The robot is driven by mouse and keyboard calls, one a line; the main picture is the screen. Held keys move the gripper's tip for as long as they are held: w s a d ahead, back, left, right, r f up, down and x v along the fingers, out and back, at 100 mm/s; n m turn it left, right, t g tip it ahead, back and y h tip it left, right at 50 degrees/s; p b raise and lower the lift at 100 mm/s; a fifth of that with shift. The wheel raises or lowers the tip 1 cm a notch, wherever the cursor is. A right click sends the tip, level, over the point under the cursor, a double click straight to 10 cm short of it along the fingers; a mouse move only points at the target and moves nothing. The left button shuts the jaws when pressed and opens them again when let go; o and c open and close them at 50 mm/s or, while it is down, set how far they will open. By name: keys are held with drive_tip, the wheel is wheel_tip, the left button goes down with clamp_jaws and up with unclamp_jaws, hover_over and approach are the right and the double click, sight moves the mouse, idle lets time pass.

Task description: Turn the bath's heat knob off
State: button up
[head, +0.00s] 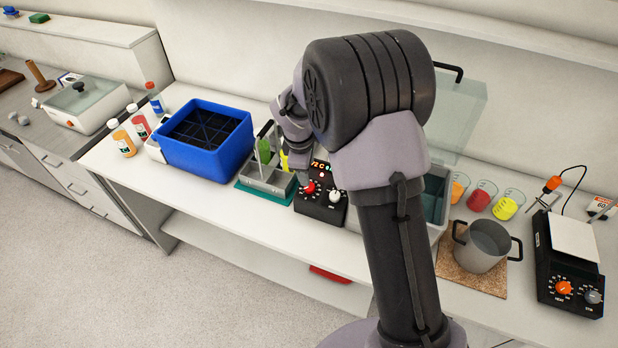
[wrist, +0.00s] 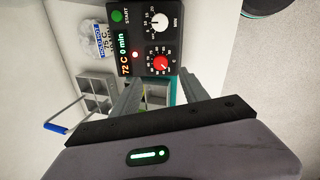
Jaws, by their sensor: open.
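The bath's black control panel (head: 322,207) stands at the bench front, partly behind my arm. Its red knob (head: 310,187) sits left of a white knob (head: 335,196). In the wrist view the panel is turned sideways. There the red knob (wrist: 161,63) lies just beyond my fingertips, the white knob (wrist: 160,22) farther off. The display (wrist: 125,54) reads 72 C 0 min, with a small red light beside it. My gripper (wrist: 160,82) is open, its fingers on either side of the red knob's line; contact cannot be told. In the head view my arm hides the fingers.
A metal rack (head: 265,180) and blue tub (head: 205,140) stand left of the panel. A clear lid (head: 458,110) is raised behind my arm. To the right are a metal pot (head: 482,248), several beakers and a hotplate (head: 568,270) with its own orange knob.

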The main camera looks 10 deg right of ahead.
drive_tip(key=v, duration=0.7)
drive_tip(key=shift+p, duration=0.35)
drive_tip(key=shift+f, duration=0.1)
drive_tip(key=s+a+f+m+t+y+b, duration=0.1)
drive_tip(key=s+f+m+b, duration=0.1)
drive_tip(key=s+m+b, duration=0.6)
drive_tip(key=s+a+f+m+t+y+b, duration=0.1)
drive_tip(key=s+m+b, duration=0.8)
drive_tip(key=s, duration=1.2)
drive_tip(key=f+t+y+b, duration=0.1)
drive_tip(key=b, duration=0.2)
drive_tip(key=shift+s+m+y, duration=0.3)
drive_tip(key=shift+s, duration=0.05)
